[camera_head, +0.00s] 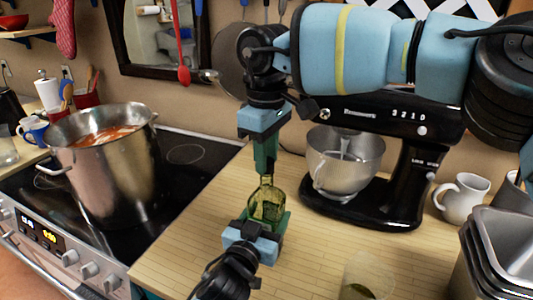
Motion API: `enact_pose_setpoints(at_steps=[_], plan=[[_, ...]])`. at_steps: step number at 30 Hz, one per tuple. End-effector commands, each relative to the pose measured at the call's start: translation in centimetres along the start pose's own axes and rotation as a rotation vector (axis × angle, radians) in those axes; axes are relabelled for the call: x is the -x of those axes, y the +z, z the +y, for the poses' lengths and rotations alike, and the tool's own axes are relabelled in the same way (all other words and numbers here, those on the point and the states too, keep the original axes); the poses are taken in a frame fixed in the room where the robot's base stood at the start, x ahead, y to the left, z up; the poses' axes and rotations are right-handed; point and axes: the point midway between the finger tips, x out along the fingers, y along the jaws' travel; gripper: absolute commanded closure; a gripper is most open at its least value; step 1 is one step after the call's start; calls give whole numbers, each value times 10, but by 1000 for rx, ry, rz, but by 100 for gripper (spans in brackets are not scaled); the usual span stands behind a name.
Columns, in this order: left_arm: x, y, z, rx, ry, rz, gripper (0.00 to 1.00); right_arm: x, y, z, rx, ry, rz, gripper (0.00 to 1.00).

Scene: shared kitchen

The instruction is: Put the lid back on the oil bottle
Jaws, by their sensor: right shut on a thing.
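The oil bottle (267,203), of yellow-green glass, stands upright on the wooden counter. My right gripper (266,168) points down right above the bottle's neck. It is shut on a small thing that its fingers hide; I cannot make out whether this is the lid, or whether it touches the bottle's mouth. My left gripper (262,222) reaches up from the bottom of the view, with its fingers around or close against the bottle's lower body. I cannot tell whether they grip the glass.
A large steel pot (110,170) is on the stove at left. A clear glass (367,278) is at the front, with metal containers (505,245) and a white pitcher (463,198) at right.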

Motion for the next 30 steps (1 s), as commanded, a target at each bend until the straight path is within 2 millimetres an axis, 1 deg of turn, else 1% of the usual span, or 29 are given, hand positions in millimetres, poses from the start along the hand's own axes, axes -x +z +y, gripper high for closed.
enact_pose_setpoints(at_steps=[6, 7, 12, 21, 23, 30], plan=[[0, 0, 0, -1, 0, 0, 97, 1, 0, 0, 1, 1, 2, 93], [0, 0, 0, -1, 0, 0, 97, 1, 0, 0, 1, 1, 2, 71], [0, 0, 0, -1, 0, 0, 97, 1, 0, 0, 2, 0, 1, 50], [0, 0, 0, -1, 0, 0, 97, 3, 0, 0, 2, 1, 1, 50], [0, 0, 0, -1, 0, 0, 97, 8, 0, 0, 2, 2, 2, 50], [0, 0, 0, 0, 0, 0, 97, 37, 0, 0, 1, 1, 2, 50]])
